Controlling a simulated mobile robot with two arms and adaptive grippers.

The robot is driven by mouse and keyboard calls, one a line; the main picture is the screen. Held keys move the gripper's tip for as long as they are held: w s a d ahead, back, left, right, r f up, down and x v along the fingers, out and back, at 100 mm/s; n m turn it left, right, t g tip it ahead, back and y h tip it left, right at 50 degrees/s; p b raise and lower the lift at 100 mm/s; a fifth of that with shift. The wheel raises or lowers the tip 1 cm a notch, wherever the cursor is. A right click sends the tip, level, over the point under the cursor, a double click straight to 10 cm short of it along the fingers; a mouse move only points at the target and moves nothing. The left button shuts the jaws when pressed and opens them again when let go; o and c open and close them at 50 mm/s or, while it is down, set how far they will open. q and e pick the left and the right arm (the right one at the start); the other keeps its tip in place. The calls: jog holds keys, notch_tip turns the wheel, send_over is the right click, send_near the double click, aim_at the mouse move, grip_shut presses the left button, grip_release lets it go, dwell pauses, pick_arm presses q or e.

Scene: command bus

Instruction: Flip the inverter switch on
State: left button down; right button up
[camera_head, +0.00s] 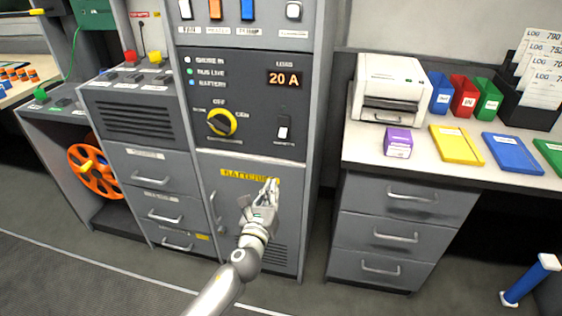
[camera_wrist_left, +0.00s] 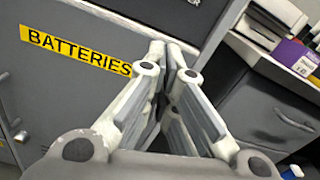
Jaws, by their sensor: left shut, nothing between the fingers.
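The inverter switch (camera_head: 283,132) is a small white lever in a dark slot, on the grey panel below the amber 20 A display (camera_head: 285,79). The white part sits in the lower part of the slot, above a small label too blurred to read. My left gripper (camera_head: 271,184) is shut and empty, below the switch and apart from it, in front of the yellow BATTERIES label (camera_head: 240,174). In the left wrist view the closed fingers (camera_wrist_left: 172,50) point up toward the panel, right of the BATTERIES label (camera_wrist_left: 75,50). My right gripper is not in view.
A black and yellow rotary knob (camera_head: 221,122) is left of the switch. Several coloured switches line the panel above. A counter at right holds a printer (camera_head: 390,88) and a purple box (camera_head: 398,142). Open floor lies in front of the cabinet.

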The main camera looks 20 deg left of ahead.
pick_arm(q)
notch_tip(320, 180, up, 6)
jog(key=shift+d+f+m+t+b, duration=0.1)
jog(key=shift+m+t+b, duration=0.1)
jog(key=shift+m+t, duration=0.3)
jog(key=shift+d+f+m+t+b, duration=0.15)
jog(key=shift+m+t, duration=0.15)
jog(key=shift+m, duration=0.4)
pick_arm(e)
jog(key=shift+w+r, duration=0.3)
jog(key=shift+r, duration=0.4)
pick_arm(q)
jog(key=shift+a, duration=0.1)
jog(key=b, duration=0.1)
send_near(284, 140)
jog(key=w, duration=0.4)
jog(key=shift+w+a+r, duration=0.15)
jog(key=shift+w+r, duration=0.15)
jog(key=shift+w, duration=0.1)
jog(key=shift+w+r, duration=0.1)
jog(key=shift+w, duration=0.5)
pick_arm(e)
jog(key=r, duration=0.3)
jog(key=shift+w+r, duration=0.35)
pick_arm(q)
jog(key=shift+r, duration=0.1)
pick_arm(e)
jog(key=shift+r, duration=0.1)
